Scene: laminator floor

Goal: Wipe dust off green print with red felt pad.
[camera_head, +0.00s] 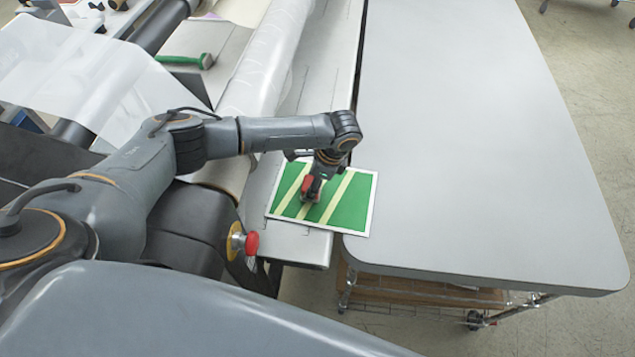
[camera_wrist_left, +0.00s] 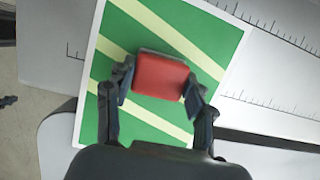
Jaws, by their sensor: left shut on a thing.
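The green print (camera_head: 347,206) has pale yellow diagonal stripes and a white border. It lies flat across the seam between the laminator bed and the grey table, and it fills much of the left wrist view (camera_wrist_left: 125,33). My left gripper (camera_head: 312,190) is over the print, shut on the red felt pad (camera_wrist_left: 161,75). The pad also shows in the head view (camera_head: 308,187), low over the print or on it; I cannot tell if it touches. No distinct dust can be made out on the print. My right gripper is not in view.
The grey table (camera_head: 460,130) to the right is bare. A red knob (camera_head: 251,243) sticks out at the laminator's near end. A green-handled tool (camera_head: 188,61) lies further back on the left, near the clear film roll (camera_head: 268,65).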

